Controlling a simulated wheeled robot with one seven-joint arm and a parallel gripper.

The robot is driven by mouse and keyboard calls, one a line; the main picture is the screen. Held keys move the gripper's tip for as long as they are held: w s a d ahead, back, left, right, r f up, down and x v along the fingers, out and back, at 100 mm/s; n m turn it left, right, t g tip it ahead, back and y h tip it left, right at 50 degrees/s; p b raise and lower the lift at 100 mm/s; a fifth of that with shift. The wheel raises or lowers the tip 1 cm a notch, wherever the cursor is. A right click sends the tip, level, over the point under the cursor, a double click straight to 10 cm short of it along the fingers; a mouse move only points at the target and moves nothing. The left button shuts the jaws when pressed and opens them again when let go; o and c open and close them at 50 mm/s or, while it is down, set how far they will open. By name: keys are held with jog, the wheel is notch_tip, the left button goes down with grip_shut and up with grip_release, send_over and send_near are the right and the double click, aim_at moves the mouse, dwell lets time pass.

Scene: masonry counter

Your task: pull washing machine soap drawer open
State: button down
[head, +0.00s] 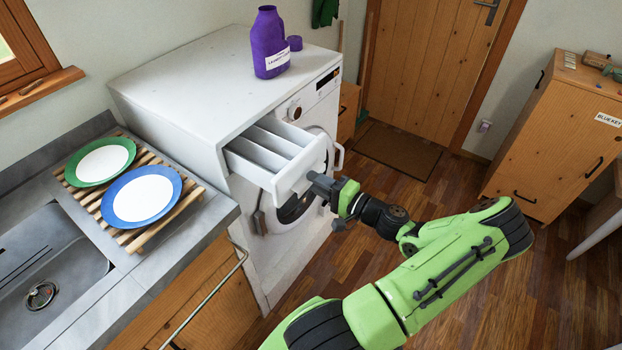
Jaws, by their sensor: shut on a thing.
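The white washing machine (183,92) stands beside the counter. Its soap drawer (272,153) sticks out of the upper left of the front, and its long compartments show from above. My gripper (318,188) is at the drawer's front panel, shut on the drawer front. The fingertips are small here, and the exact grip on the panel is partly hidden. The round door (295,208) below is partly hidden by the drawer and my gripper.
A purple detergent bottle (268,42) and its cap (294,43) stand on the machine. A green plate (100,161) and a blue plate (142,198) lie on a slatted rack left of it. A wooden cabinet (556,140) stands right.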

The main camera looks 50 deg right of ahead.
jog(key=shift+f, duration=0.25)
jog(key=c, duration=1)
grip_release()
jog(key=shift+r, duration=0.1)
jog(key=s, duration=1.5)
jog(key=shift+s+d, duration=0.2)
jog(key=shift+s, duration=0.2)
